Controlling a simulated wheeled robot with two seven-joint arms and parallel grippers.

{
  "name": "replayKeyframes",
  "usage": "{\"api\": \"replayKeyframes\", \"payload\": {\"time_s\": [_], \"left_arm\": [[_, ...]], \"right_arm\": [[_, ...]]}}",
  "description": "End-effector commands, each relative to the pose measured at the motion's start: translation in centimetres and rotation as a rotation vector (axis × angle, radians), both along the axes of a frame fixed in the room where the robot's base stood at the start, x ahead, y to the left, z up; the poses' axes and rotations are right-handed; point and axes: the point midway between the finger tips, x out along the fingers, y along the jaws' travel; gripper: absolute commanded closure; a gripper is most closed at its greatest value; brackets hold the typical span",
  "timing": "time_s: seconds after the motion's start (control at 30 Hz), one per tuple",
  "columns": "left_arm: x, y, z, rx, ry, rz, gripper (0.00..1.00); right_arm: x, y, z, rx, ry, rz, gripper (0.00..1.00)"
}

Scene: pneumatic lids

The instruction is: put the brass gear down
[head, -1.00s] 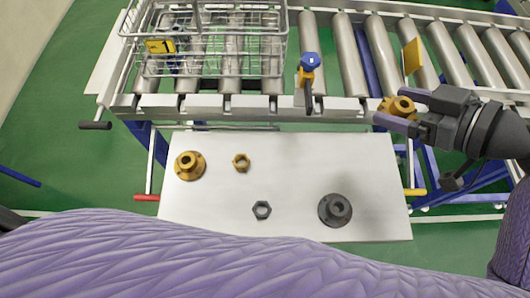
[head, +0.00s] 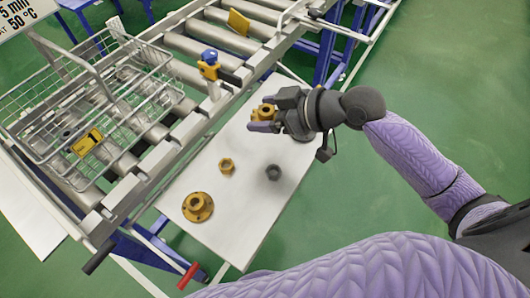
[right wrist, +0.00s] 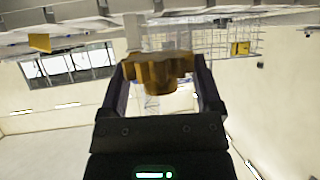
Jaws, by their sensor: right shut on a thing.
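The brass gear (head: 264,113) is between the fingers of my right gripper (head: 272,112), which is shut on it. In the head view they show over the far right part of the white table (head: 250,215); the gap beneath is hard to judge. In the right wrist view the toothed gear (right wrist: 158,72) with its hub spans the two fingers. My left gripper is not in view.
On the table are a brass flanged part (head: 198,207), a brass nut (head: 227,165) and a dark nut (head: 273,172). Behind are a roller conveyor (head: 190,48), a wire basket (head: 75,150) and a blue-topped yellow fitting (head: 209,65). The table's near right is bare.

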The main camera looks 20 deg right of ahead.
Motion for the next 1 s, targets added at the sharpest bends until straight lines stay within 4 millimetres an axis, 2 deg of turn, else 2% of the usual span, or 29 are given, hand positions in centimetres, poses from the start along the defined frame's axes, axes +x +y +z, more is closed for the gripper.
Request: {"api": "replayKeyframes", "payload": {"time_s": [0.07, 0.2, 0.47, 0.87, 0.9, 0.93, 1.0], "left_arm": [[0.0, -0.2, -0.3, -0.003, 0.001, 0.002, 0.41], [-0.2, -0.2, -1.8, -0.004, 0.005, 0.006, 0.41], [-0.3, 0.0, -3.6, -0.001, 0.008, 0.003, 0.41], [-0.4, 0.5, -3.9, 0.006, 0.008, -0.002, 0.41], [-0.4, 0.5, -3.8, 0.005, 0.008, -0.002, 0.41], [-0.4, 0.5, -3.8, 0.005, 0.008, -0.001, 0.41], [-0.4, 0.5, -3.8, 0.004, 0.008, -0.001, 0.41]], "right_arm": [[0.1, 0.0, -1.2, -0.001, 0.001, -0.007, 1.0], [0.1, 0.0, -5.2, -0.001, 0.002, -0.01, 1.0], [0.1, 0.0, -10.1, -0.001, 0.001, -0.01, 1.0], [0.1, 0.0, -10.8, -0.004, -0.002, -0.008, 1.0], [0.1, 0.0, -10.7, -0.004, -0.002, -0.008, 0.09], [0.1, 0.0, -10.7, -0.004, -0.002, -0.008, 0.03], [0.1, 0.0, -10.7, -0.004, -0.001, -0.008, 0.0]]}}
